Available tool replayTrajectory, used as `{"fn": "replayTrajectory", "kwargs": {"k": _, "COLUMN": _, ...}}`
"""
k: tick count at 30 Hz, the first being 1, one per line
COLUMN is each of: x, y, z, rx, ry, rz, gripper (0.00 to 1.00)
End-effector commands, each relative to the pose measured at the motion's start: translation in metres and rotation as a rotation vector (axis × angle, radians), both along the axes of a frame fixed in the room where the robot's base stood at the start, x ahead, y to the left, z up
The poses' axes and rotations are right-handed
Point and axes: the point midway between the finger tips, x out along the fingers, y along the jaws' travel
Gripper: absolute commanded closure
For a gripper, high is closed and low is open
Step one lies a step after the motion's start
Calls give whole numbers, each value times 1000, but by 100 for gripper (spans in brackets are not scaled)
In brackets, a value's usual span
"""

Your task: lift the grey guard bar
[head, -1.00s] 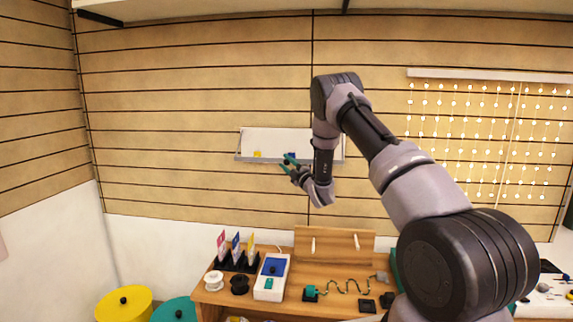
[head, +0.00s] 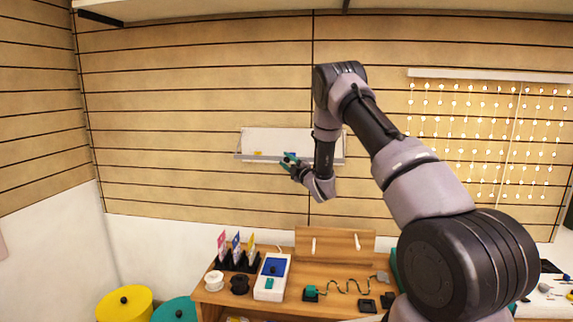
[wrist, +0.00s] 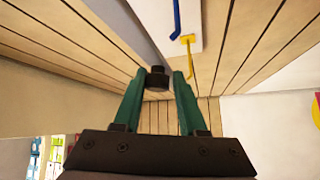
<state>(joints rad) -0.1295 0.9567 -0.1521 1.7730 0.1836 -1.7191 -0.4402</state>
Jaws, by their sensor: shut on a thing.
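The grey guard bar (head: 262,159) runs along the front of a white wall shelf (head: 275,140) in the head view. It hides part of a small yellow thing (head: 258,153) on the shelf. My gripper (head: 289,161) is at the bar, near its middle. In the wrist view the teal fingers of my gripper (wrist: 158,78) are closed on a dark, short piece (wrist: 157,79) at their tips. It looks like part of the bar; the rest of the bar is not clear in that view.
A blue hook-like thing (wrist: 176,18) and a yellow one (wrist: 188,48) show on the white panel in the wrist view. Below, a wooden workbench (head: 215,297) holds flags, spools, a white box (head: 271,282) and a wavy wire. Strings of lights hang at right.

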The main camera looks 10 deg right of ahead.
Motion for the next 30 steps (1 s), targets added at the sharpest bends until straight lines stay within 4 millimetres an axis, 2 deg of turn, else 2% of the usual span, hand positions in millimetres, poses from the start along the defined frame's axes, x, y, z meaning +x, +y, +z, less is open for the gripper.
{"fn": "replayTrajectory", "kwargs": {"k": 1, "x": 0, "y": -5, "z": 16, "rx": 11, "ry": 9, "rz": -12, "gripper": 100}}
{"fn": "replayTrajectory", "kwargs": {"k": 9, "x": -15, "y": -1, "z": 53, "rx": 81, "ry": 221, "rz": -13, "gripper": 100}}
{"fn": "replayTrajectory", "kwargs": {"k": 18, "x": -22, "y": 1, "z": 101, "rx": 168, "ry": 485, "rz": -13, "gripper": 100}}
{"fn": "replayTrajectory", "kwargs": {"k": 30, "x": -24, "y": -1, "z": 140, "rx": 244, "ry": 722, "rz": -17, "gripper": 100}}
